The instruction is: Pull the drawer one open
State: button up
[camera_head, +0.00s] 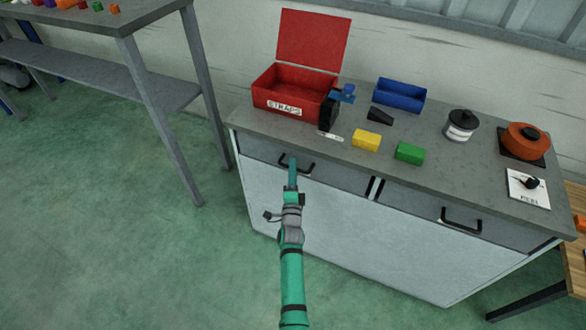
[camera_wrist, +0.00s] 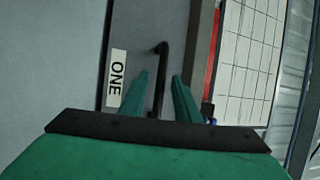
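Drawer one (camera_head: 257,151) is the left grey drawer under the worktop, and its front looks flush with the cabinet. Its white "ONE" label (camera_wrist: 116,78) shows in the wrist view beside the black bar handle (camera_wrist: 161,52). My gripper (camera_head: 291,160) is at this handle in the head view, covering part of it. In the wrist view, the two green fingers of my gripper (camera_wrist: 160,76) are apart, one on each side of the handle bar. Slim gaps show between the bar and the fingers; I cannot tell whether either touches it.
A second drawer with its own black handle (camera_head: 461,221) is to the right. On the worktop (camera_head: 440,165) stand an open red box (camera_head: 280,97), a blue bin (camera_head: 400,95), yellow and green blocks, a jar and an orange pot. A grey table (camera_head: 120,60) stands left; the green floor in front is clear.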

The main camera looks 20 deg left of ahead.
jog(key=shift+w+a+r, duration=0.1)
jog(key=shift+w+a, duration=0.05)
jog(key=shift+w, duration=0.05)
grip_shut()
